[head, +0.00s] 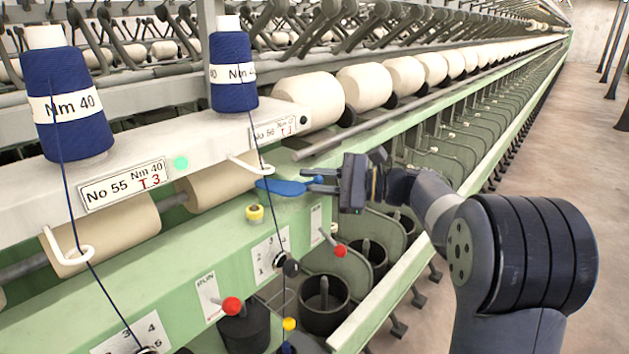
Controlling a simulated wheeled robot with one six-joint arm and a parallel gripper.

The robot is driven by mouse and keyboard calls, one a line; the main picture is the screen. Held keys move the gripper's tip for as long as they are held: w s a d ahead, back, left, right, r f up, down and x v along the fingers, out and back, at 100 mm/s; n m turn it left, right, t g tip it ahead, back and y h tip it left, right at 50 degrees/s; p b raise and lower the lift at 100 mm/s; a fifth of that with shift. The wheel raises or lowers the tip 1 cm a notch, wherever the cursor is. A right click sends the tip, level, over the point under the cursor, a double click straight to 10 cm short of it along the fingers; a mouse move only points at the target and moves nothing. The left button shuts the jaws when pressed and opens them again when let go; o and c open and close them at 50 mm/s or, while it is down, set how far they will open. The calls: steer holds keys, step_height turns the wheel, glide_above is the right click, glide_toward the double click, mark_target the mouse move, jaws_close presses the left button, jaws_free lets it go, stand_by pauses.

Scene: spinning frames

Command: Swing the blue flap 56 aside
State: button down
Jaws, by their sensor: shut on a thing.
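The blue flap (281,187) sticks out flat from the green machine front, below the label plate No 56 (273,131). My gripper (333,184) comes in from the right and is shut on the flap's right end, where a small blue tip shows at the jaws. The dark jaws hide part of that end. A dark blue thread (257,140) runs down from the blue cone (233,72) past the flap's left part. I cannot tell whether thread and flap touch.
Station No 55 has its own blue cone (68,102) and thread at the left. A white hook (246,166), a yellow knob (254,213) and red-tipped levers (232,306) stand near the flap. Cream rolls line the machine.

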steer(key=shift+a+r, duration=0.1)
steer(key=shift+r, duration=0.45)
steer(key=c, duration=1.4)
jaws_free()
steer(key=shift+s+a, duration=0.1)
steer(key=shift+o, duration=0.2)
steer(key=w+d+p, duration=0.4)
steer(key=d+p, duration=0.1)
steer(key=d, duration=0.6)
steer(key=shift+w+d+f+p, duration=0.2)
steer(key=shift+w+d+p, duration=0.1)
steer(key=shift+p, duration=0.05)
steer(key=shift+d, duration=0.1)
steer(key=s+d+b, duration=0.2)
steer(key=d+b, duration=0.1)
steer(key=d, duration=0.7)
steer(key=shift+d, duration=0.2)
